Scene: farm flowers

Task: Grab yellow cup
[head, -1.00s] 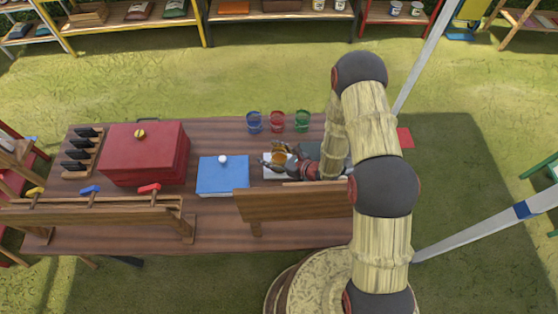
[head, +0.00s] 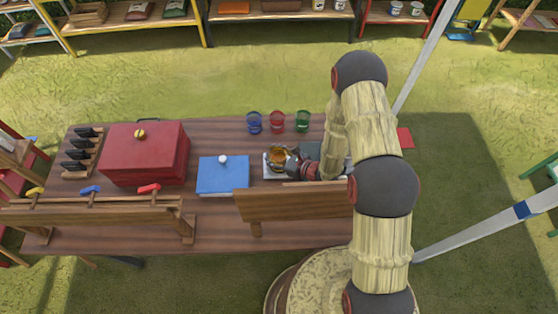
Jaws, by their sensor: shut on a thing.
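The yellow cup (head: 277,154), amber and see-through, is over a small white square mat (head: 270,172) on the wooden table. My gripper (head: 283,157) reaches in from the right and is shut on the cup's side. Part of the cup is hidden by the fingers. I cannot tell whether the cup still touches the mat. Blue (head: 254,122), red (head: 276,121) and green (head: 302,120) cups stand in a row behind it, apart from my gripper.
A blue box with a white knob (head: 223,176) is left of the mat. A red toolbox (head: 144,154) stands farther left. A wooden rail (head: 292,205) runs along the near side. The table (head: 218,135) is bare behind the blue box.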

